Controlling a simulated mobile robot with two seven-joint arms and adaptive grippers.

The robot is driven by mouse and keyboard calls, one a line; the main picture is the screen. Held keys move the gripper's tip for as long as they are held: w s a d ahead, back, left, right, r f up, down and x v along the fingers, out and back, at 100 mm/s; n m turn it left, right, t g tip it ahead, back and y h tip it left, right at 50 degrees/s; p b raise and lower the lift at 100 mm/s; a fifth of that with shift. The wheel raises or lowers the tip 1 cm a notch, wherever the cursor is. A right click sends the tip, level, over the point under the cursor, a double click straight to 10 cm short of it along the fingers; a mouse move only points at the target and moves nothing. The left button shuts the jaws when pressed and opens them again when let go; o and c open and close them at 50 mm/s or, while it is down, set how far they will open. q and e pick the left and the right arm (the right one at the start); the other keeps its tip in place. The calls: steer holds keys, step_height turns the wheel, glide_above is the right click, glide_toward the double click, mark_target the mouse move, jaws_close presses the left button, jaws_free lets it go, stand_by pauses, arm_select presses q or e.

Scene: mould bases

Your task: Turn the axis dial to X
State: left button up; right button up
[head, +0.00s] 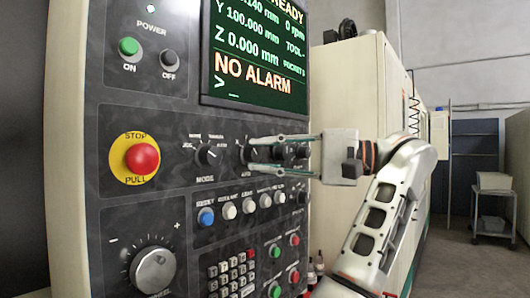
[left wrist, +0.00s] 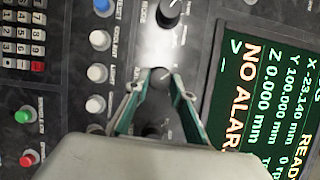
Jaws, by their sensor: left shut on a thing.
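The axis dial (head: 246,154) is a small dark knob on the grey control panel, just right of the mode dial (head: 208,154). My left gripper (head: 252,154) reaches it from the right, with one finger above and one below the knob. In the left wrist view the axis dial (left wrist: 160,78) sits between the two fingertips of my left gripper (left wrist: 158,86), which are closed on its sides. The fingers hide part of the dial and its markings, so I cannot tell which letter it points to. My right gripper is in neither view.
A red stop button (head: 142,158) on a yellow disc and a handwheel (head: 153,270) are at the left of the panel. A row of push buttons, with a blue one (head: 206,216), lies below the dials. The screen (head: 258,50) above reads NO ALARM. A cart (head: 493,210) stands far right.

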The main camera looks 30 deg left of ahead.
arm_select(q)
steer(key=shift+r+n, duration=0.1)
steer(key=shift+n, duration=0.2)
stand_by(0.4)
steer(key=o, duration=1.1)
steer(key=shift+a, duration=0.1)
